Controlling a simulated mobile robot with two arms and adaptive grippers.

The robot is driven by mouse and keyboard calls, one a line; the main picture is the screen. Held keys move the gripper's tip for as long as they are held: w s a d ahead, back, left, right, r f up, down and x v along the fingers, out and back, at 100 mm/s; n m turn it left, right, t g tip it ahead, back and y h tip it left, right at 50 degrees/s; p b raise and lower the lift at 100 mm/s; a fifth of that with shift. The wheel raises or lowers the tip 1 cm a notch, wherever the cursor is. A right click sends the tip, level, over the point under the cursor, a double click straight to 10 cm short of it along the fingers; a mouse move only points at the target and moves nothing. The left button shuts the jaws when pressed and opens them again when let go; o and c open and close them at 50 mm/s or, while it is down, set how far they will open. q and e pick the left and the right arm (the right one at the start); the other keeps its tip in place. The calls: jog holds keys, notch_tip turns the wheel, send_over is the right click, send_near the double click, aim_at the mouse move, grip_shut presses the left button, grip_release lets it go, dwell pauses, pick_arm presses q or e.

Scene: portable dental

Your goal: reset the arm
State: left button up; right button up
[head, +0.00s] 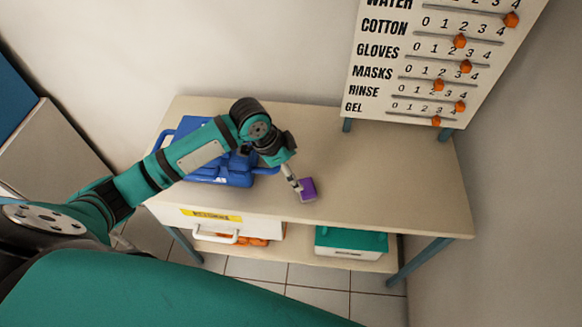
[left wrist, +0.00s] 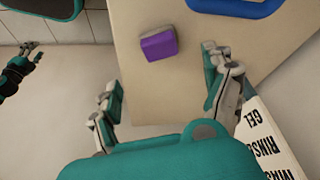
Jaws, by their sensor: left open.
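My left arm reaches over the table from the left in the head view. Its gripper (head: 292,180) is beside a small purple block (head: 307,189) near the table's front edge. In the left wrist view the two fingers of my left gripper (left wrist: 160,68) are spread apart with nothing between them. The purple block (left wrist: 158,43) lies on the table beyond the fingertips, apart from them. At the far left of the left wrist view is what looks like my right gripper (left wrist: 30,50), small and away from the table; whether it is open or shut is unclear.
A blue case (head: 225,177) stands on the table (head: 400,185), partly hidden by my left arm. A labelled board with orange sliders (head: 440,60) stands behind. Below are a white drawer (head: 265,226) and a green-lidded box (head: 350,241). The table's right side is clear.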

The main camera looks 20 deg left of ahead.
pick_arm(q)
jog(key=shift+s+r, duration=0.1)
jog(key=shift+r, duration=0.05)
dwell(0.4)
jog(key=s+d+f+n, duration=0.3)
jog(key=s+d, duration=0.2)
jog(key=s, duration=0.6)
jog(key=s+a+n+y, duration=0.3)
jog(key=s+a+n, duration=0.3)
jog(key=s, duration=0.5)
notch_tip(320, 180, down, 25)
jog(key=b, duration=0.2)
jog(key=s+a+f, duration=0.2)
jog(key=s+f, duration=0.6)
jog(key=f, duration=0.2)
jog(key=s+a+f+m+g+b, duration=0.1)
jog(key=s+f, duration=0.8)
jog(key=shift+a+f+g+y+b, duration=0.3)
jog(key=shift+a+f, duration=0.05)
